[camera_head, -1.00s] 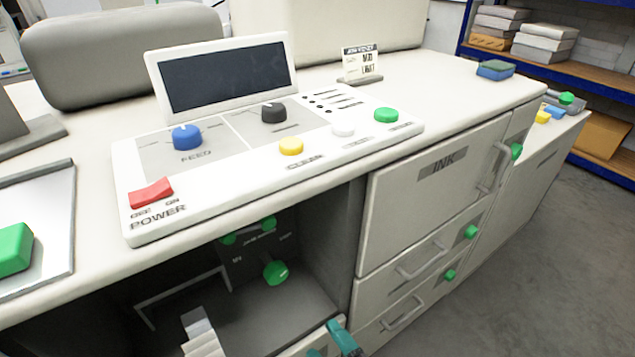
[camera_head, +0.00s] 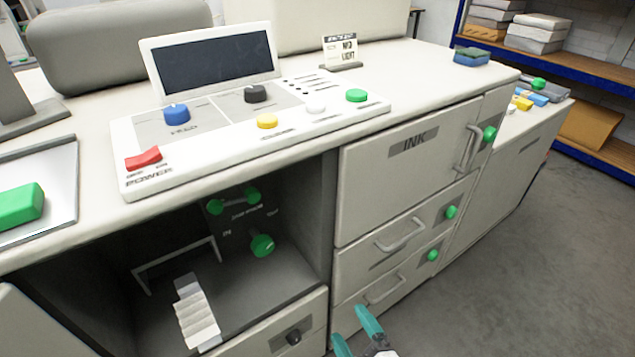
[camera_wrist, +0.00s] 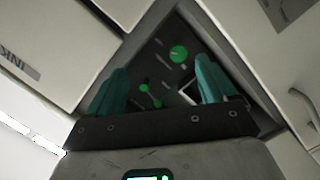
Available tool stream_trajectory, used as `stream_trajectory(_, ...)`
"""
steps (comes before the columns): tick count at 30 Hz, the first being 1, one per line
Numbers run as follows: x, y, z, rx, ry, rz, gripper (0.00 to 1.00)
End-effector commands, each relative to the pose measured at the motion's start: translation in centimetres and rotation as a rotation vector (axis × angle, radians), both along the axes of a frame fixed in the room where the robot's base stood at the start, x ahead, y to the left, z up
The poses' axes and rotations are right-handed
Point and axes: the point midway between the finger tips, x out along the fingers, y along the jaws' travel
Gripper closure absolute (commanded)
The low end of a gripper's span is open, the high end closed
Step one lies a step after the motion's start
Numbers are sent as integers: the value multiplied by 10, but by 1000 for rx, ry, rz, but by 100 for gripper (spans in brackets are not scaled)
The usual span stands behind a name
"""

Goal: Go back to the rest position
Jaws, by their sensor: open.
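My gripper (camera_head: 357,330) shows at the bottom edge of the head view, low in front of the cabinet drawers and right of the open compartment. Its two teal fingers are apart with nothing between them. In the wrist view my gripper (camera_wrist: 160,88) is also open and empty, facing the dark open compartment. Inside that compartment (camera_head: 290,265) are green knobs (camera_head: 262,245) on a dark panel and a pale ridged piece (camera_head: 196,318) on its floor. The rest of my arm is out of the head view.
The control panel (camera_head: 190,188) sits on the counter above the compartment. The INK door (camera_head: 405,175) and the drawers with handles (camera_head: 400,237) are shut. A blue and green sponge (camera_head: 472,57) lies at the counter's far end. The grey floor (camera_head: 530,270) at right is clear.

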Motion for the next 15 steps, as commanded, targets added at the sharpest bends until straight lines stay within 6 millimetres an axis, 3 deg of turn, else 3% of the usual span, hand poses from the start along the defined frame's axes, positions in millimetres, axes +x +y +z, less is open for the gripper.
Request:
stream_trajectory(8,1,-64,5,56,181,-231,15)
stream_trajectory(11,-6,-96,6,97,288,-352,15)
stream_trajectory(15,-32,-145,6,180,483,-548,15)
